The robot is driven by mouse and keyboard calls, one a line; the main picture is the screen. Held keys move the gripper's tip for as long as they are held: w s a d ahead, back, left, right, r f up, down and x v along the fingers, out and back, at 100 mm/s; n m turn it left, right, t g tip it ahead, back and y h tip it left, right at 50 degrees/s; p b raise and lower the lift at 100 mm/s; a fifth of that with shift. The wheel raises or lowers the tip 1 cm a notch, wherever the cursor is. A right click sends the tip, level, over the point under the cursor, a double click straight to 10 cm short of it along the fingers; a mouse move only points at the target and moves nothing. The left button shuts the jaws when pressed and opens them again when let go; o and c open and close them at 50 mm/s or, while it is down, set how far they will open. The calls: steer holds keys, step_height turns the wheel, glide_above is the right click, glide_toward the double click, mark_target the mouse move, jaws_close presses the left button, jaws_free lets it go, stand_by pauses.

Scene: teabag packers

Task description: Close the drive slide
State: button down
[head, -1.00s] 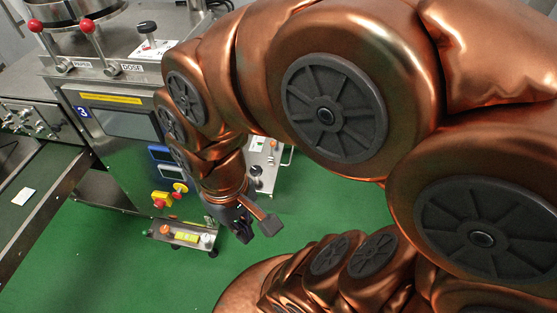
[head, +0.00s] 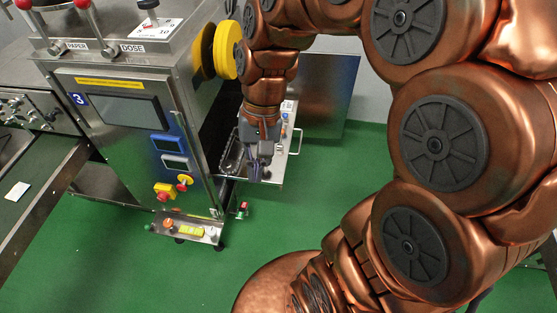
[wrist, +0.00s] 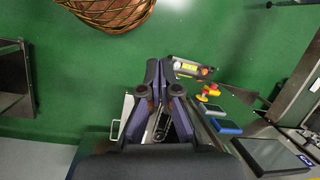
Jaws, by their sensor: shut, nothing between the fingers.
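The drive slide (head: 276,172) is a metal tray pulled out from the right side of the steel machine (head: 110,75). It carries a dark chain-like drive and has a bar handle at its outer right end. My gripper (head: 256,175) points down over or just in front of the tray, fingers closed and empty. It hides part of the slide; I cannot tell whether it touches. In the wrist view my gripper (wrist: 166,68) has its fingertips together, with the chain drive (wrist: 163,127) and the pale handle (wrist: 122,115) showing behind and beside the fingers.
A low control box (head: 187,232) stands at the machine's front foot. Yellow wheels (head: 213,50) sit on the machine's side above the slide. A conveyor (head: 40,185) lies at left.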

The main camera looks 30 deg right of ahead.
steer(key=w+d+f+m+t+y+b, duration=0.1)
steer(key=w+d+f+m+y+b, duration=0.1)
steer(key=w+d+f+m+b, duration=0.6)
steer(key=w+d+f+m+t+y, duration=0.15)
steer(key=w+d+f+y, duration=0.35)
steer(key=w, duration=0.6)
steer(key=w+d+f+m+t+h+b, duration=0.1)
steer(key=w+d+f+m+t+b, duration=0.1)
steer(key=d+f+m, duration=0.5)
steer(key=w+d+f+m+t+h+b, duration=0.1)
steer(key=w+d+f+m+t+b, duration=0.15)
steer(key=d+f, duration=0.95)
steer(key=g+b, duration=0.1)
glide_above(278, 167)
steer(key=d, duration=0.1)
steer(key=f, duration=0.6)
steer(key=shift+s+d+f, duration=0.1)
steer(key=shift+s+f, duration=0.2)
steer(key=shift+f, duration=0.05)
steer(key=shift+w+a, duration=0.25)
steer(key=shift+a, duration=0.3)
steer(key=shift+a, duration=0.1)
